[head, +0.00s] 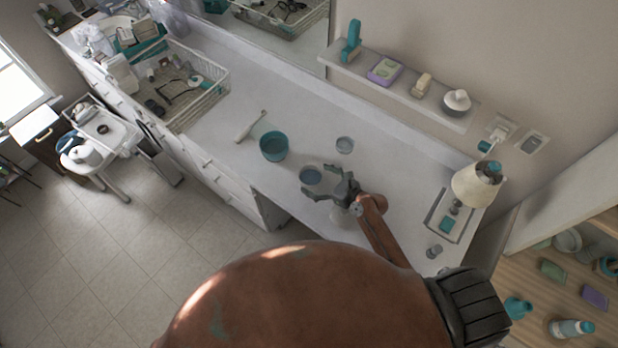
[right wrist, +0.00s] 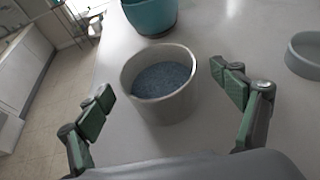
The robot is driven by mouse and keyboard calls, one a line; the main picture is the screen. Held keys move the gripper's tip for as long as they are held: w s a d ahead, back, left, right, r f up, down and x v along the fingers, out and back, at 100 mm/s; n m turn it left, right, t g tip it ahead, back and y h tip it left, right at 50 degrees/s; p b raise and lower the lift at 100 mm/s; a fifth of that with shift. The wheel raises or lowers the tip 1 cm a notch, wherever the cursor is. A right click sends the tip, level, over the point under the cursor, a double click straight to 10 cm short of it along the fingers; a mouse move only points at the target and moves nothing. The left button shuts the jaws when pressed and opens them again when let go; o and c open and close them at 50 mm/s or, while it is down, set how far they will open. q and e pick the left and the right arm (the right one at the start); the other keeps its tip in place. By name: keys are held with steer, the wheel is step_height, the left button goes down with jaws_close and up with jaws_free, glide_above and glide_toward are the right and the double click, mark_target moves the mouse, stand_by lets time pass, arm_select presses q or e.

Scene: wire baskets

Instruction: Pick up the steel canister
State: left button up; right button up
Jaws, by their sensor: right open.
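A grey, steel-looking canister (head: 310,177) with bluish contents stands upright on the white counter. In the right wrist view the canister (right wrist: 168,106) stands between the two fingers of my right gripper (right wrist: 162,86), with a gap on each side. My right gripper (head: 321,182) is open and empty, right at the canister in the head view. My left gripper is not in view.
A teal pot (head: 273,146) stands just behind the canister, and a grey round dish (head: 345,145) stands to its right. A wire basket (head: 190,90) is at the far left. A lamp (head: 477,184) and a tray (head: 437,224) are at right.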

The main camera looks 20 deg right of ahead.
mark_target(302, 173)
steer(key=shift+w+a+f, duration=0.2)
steer(key=shift+w+f, duration=0.25)
steer(key=shift+w, duration=0.05)
steer(key=x, duration=0.7)
steer(key=shift+a+r, duration=0.1)
steer(key=shift+a, duration=0.2)
steer(key=shift+s, duration=0.1)
steer(key=shift+c, duration=0.7)
steer(key=shift+r, duration=0.1)
steer(key=c, duration=1.8)
